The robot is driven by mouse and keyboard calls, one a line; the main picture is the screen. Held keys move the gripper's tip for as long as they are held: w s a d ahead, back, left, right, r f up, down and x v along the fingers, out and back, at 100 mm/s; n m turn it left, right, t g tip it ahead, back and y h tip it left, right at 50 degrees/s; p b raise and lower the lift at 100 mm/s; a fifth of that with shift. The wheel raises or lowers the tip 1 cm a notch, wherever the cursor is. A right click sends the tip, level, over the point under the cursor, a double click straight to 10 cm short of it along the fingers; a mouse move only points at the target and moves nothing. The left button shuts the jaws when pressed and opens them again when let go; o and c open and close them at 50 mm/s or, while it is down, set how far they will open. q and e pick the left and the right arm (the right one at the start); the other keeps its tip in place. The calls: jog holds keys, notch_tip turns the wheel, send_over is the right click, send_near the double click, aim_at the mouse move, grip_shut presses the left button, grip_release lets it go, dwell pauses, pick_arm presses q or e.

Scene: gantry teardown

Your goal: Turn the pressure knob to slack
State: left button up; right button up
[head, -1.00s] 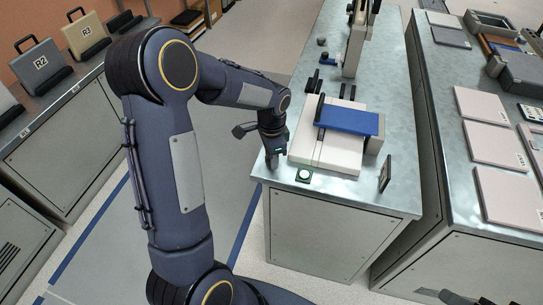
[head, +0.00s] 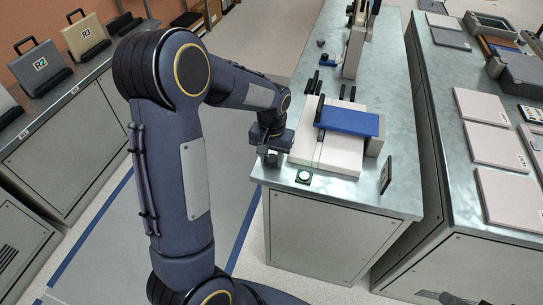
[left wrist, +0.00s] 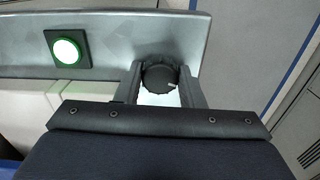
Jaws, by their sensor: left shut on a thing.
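The pressure knob (left wrist: 160,74), round, black and ribbed with a small pale mark at its lower right, sits near the bench edge in the left wrist view. My left gripper (left wrist: 160,82) is shut on it, one finger on each side. In the head view my left gripper (head: 271,158) is at the bench's near left corner and hides the knob. I see no readable scale around the knob. A dark part at the bottom right of the head view may be my right gripper; its fingers cannot be made out.
A lit button with a green ring (left wrist: 67,49) is beside the knob; it also shows in the head view (head: 304,177). A white bed with a blue block (head: 348,121) stands close behind the gripper. A dark upright panel (head: 386,174) is at the right edge.

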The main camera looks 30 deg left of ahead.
aim_at(272, 158)
pick_arm(q)
jog(key=shift+r+n, duration=0.1)
jog(key=shift+n, duration=1.8)
jog(key=o, duration=1)
notch_tip(272, 158, up, 6)
jog(key=shift+r+p, duration=0.2)
jog(key=shift+p, duration=0.15)
jog(key=shift+r, duration=0.65)
